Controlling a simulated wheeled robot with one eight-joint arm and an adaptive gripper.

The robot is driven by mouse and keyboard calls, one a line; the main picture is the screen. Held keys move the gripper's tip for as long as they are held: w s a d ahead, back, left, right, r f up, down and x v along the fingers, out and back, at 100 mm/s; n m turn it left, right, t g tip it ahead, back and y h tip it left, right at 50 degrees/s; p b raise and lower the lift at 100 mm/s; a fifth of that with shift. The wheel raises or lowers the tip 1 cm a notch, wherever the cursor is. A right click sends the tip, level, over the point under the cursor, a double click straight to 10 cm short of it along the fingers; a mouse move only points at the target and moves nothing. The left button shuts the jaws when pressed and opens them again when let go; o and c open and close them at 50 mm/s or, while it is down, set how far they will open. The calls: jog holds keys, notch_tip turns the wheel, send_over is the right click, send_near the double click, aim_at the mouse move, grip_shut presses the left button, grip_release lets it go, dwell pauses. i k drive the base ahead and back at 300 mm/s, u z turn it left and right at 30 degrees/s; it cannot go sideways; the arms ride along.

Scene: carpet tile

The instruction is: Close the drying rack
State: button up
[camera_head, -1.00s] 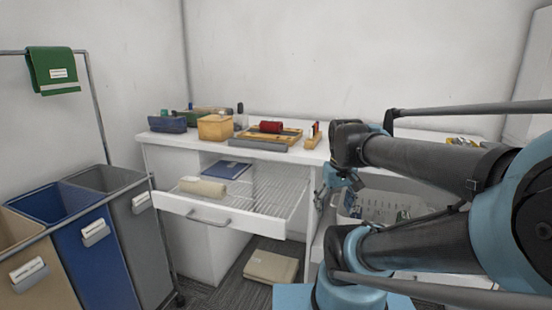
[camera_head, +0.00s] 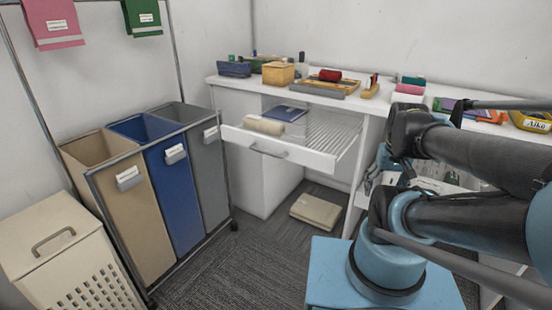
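The drying rack (camera_head: 335,134) is a white pull-out drawer with a slatted wire bottom, under the white counter. It stands pulled out, its front panel (camera_head: 292,154) with a grey handle (camera_head: 268,152) facing the room. A rolled beige towel (camera_head: 263,125) and a folded blue cloth (camera_head: 284,113) lie in it. My gripper (camera_head: 377,172) hangs to the right of the rack, apart from it, partly hidden behind my arm. Its fingers are too small and covered to tell whether they are open.
A laundry sorter with tan, blue and grey bins (camera_head: 183,185) stands left of the rack. A beige hamper (camera_head: 62,255) is at the far left. A folded beige cloth (camera_head: 316,210) lies on the carpet below the rack. The carpet (camera_head: 235,270) in front is clear.

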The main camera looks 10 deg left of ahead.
aim_at(325, 163)
jog(key=u, duration=0.1)
jog(key=k, duration=0.15)
jog(key=u, duration=2)
jog(key=k, duration=0.65)
jog(key=z, duration=0.9)
jog(key=i, duration=1)
